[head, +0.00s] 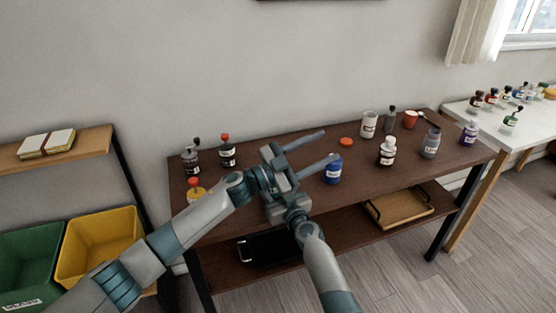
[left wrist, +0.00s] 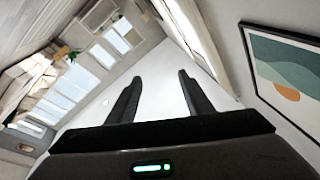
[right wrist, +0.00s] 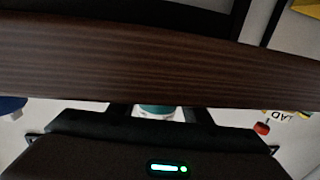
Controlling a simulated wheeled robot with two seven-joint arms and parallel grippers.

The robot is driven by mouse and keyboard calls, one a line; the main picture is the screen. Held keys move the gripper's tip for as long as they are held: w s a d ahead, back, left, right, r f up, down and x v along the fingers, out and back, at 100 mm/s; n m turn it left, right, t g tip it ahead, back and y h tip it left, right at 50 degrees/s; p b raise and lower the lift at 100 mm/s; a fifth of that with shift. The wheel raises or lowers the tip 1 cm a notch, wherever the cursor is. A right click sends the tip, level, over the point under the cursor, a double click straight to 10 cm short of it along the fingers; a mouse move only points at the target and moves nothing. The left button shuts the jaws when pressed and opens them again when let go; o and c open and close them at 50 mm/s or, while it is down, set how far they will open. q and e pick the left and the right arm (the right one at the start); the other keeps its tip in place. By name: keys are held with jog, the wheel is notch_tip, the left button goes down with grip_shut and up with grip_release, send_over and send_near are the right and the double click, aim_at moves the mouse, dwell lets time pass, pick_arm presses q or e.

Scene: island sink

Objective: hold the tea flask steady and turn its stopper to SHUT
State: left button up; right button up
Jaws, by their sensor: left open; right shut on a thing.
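My left gripper (head: 331,145) is open, its two fingers apart above the dark table and pointing right. My right gripper (right wrist: 155,110) is shut on a white and teal body (right wrist: 157,109), which I take for the tea flask. Its label and stopper do not show, so I cannot read the stopper's setting. In the head view my left gripper and arms hide the right gripper's fingers and what they hold.
Two dark flasks (head: 227,155) and a red-topped yellow one (head: 195,195) stand left. A tray (head: 400,222) lies on the lower shelf.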

pick_arm(q)
jog(key=a+f+n+t+y, duration=0.3)
jog(key=a+f+n, duration=0.3)
jog(key=a, duration=0.2)
jog(key=w+a+f+n+t+y, duration=0.1)
jog(key=a+f+n+t+y, duration=0.2)
jog(key=a, duration=0.6)
notch_tip(320, 180, down, 3)
jog(key=n+y, duration=0.2)
jog(key=n, duration=0.1)
jog(key=shift+w+a+r+t, duration=0.2)
jog(key=shift+a+t, duration=0.1)
jog(key=shift+t, duration=0.1)
jog(key=shift+w+d, duration=0.1)
jog(key=shift+w, duration=0.05)
jog(key=x, duration=1.1)
jog(key=shift+w+f, duration=0.2)
jog(key=shift+w, duration=0.2)
jog(key=shift+d, duration=0.15)
jog(key=shift+c, duration=0.6)
jog(key=shift+y, duration=0.3)
jog(key=c, duration=1)
